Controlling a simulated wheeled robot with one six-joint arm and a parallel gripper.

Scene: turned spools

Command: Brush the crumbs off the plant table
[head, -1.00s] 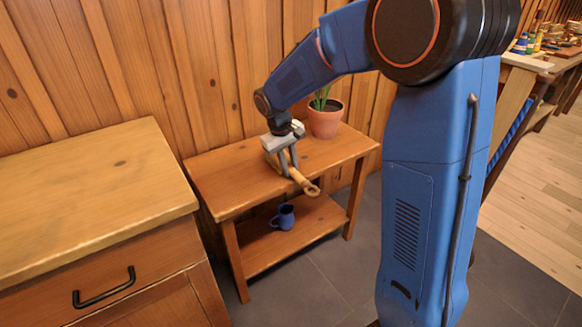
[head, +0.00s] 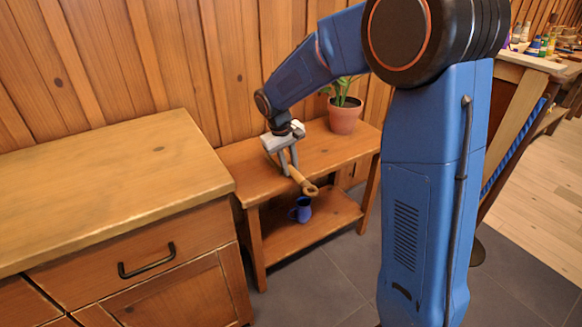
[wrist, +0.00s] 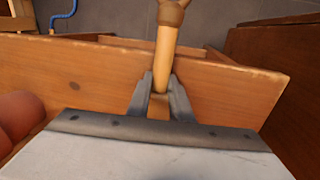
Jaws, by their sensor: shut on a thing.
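The plant table (head: 240,158) is a low wooden table with a lower shelf, against the plank wall. A terracotta pot with a green plant (head: 344,117) stands at its back right. My gripper (head: 288,168) is over the table top, left of the pot, pointing down. It is shut on the wooden handle of the brush (head: 302,181). In the wrist view my fingers (wrist: 160,95) pinch the brush handle (wrist: 165,52). I cannot make out any crumbs.
A wooden cabinet (head: 100,185) stands at the left and covers the table's left end in the head view. Open grey floor (head: 330,285) lies in front.

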